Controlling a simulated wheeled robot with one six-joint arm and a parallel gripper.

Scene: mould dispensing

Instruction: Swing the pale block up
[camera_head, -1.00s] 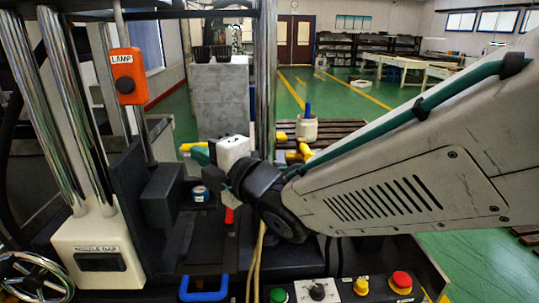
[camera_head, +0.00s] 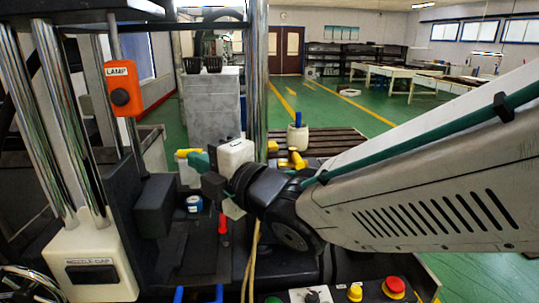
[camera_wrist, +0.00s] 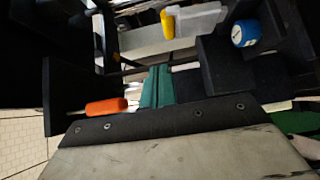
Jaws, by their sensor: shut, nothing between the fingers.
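A pale block (camera_wrist: 200,20) with a yellow handle-like part lies past my fingertips at the top of the wrist view. In the head view it seems to be the whitish block (camera_head: 188,173) with a yellow top, partly hidden by my gripper. My gripper (camera_head: 198,160) points left in the head view, its teal fingers closed and empty. In the wrist view the fingers (camera_wrist: 157,78) lie together just below the pale block and its yellow part. I cannot tell whether they touch it.
A blue-and-white can (camera_head: 194,204) stands on the dark machine bed, beside a red-handled tool (camera_head: 223,228). An orange lamp box (camera_head: 122,88) and chrome columns (camera_head: 62,130) stand at the left. A cream nozzle-cap housing (camera_head: 85,250) is at lower left. Push buttons (camera_head: 393,287) line the front.

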